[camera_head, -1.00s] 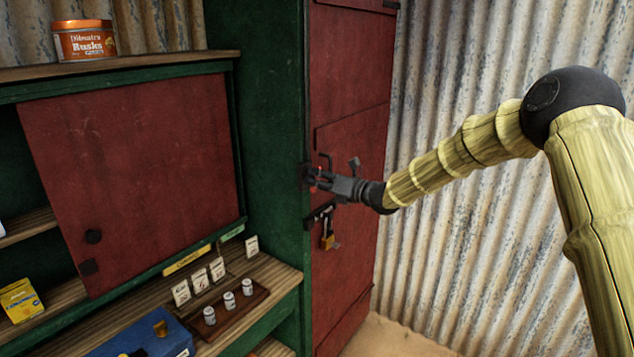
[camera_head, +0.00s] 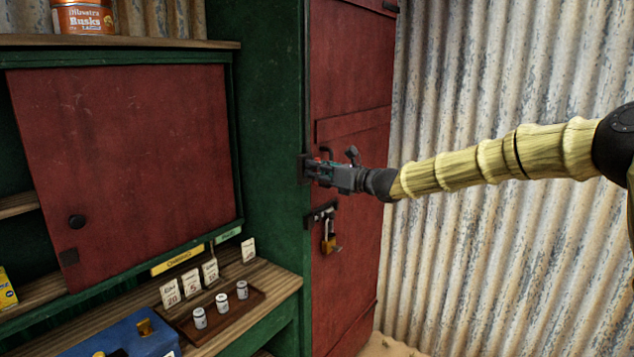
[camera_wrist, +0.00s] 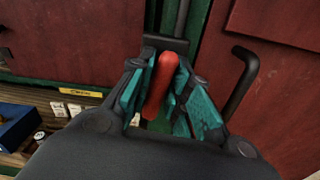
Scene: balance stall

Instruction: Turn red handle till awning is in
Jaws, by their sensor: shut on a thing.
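The red handle (camera_wrist: 160,85) shows in the wrist view between the two teal-padded fingers of my gripper (camera_wrist: 165,95), which is shut on it. A dark crank fitting and a grey rod (camera_wrist: 180,20) are just beyond the handle. In the head view my gripper (camera_head: 318,172) is at the left edge of the red door, by the green post, and only a bit of red shows at its fingertips. The awning is not in view.
A black door pull (camera_wrist: 242,80) stands close to the right of my fingers. A padlock (camera_head: 329,236) hangs on a hasp below my gripper. At left are a counter with a tray of small weights (camera_head: 222,303), price cards and a blue box (camera_head: 125,335). Corrugated wall (camera_head: 490,80) stands at right.

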